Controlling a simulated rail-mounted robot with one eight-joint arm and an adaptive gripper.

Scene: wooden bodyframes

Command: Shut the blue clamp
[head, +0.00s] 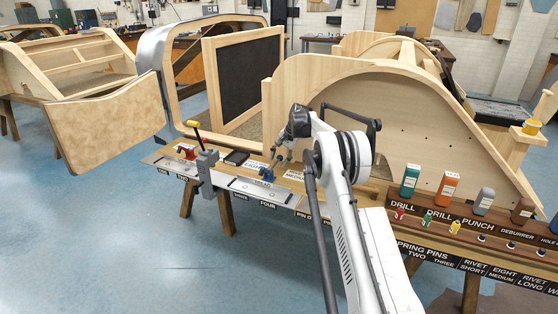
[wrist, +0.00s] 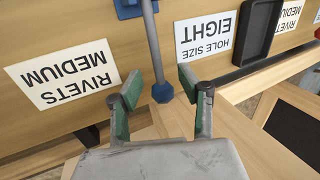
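The blue clamp (head: 267,174) sits on the bench's front edge in the head view, left of my arm. In the wrist view a corner of its blue body (wrist: 128,8) shows at the top edge. Its grey bar handle (wrist: 154,50) runs down to a blue end knob (wrist: 162,93). My gripper (wrist: 160,86) is open, with a green-padded finger on either side of the knob. A gap shows at both sides of it, and I cannot tell the height difference. In the head view my gripper (head: 285,152) is small and partly hidden by my wrist.
Labels RIVETS MEDIUM (wrist: 65,75) and HOLE SIZE EIGHT (wrist: 208,49) lie on the wood. A black tray (wrist: 268,30) is beside them. A grey clamp (head: 207,165) and a red one (head: 187,153) stand left. A curved wooden frame (head: 400,125) rises behind my arm.

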